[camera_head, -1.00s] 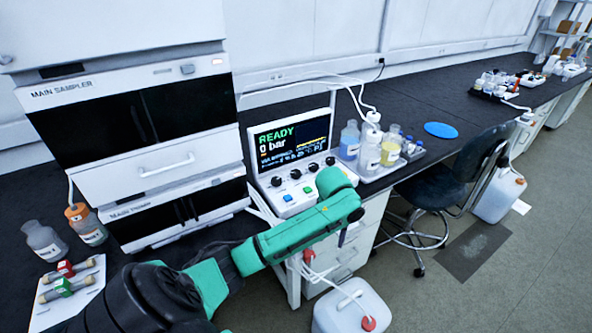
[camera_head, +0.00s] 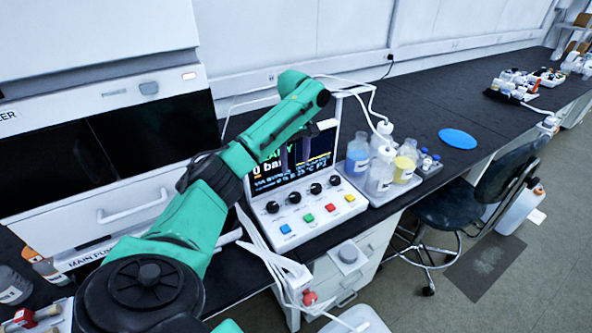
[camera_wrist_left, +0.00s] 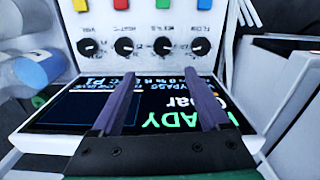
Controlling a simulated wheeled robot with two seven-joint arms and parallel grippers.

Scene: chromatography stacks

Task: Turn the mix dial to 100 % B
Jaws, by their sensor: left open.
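The control console (camera_head: 345,212) stands on the bench with a lit screen and a row of black knobs above coloured buttons. The mix dial (camera_head: 294,197) appears to be the second knob from the left; it also shows third from the left in the upside-down left wrist view (camera_wrist_left: 162,46). Its small label is hard to read, and its setting cannot be told. My left gripper (camera_wrist_left: 160,80) is open and empty, with its fingers in front of the screen, pointing toward the knobs and apart from them. In the head view my left arm covers part of the screen. My right gripper is not in view.
A tray of bottles (camera_head: 428,172) stands right of the console. The white sampler stack (camera_head: 125,217) is on the left. A blue disc (camera_head: 458,138) lies on the bench, with clear bench around it. A chair (camera_head: 450,206) stands by the bench's front edge.

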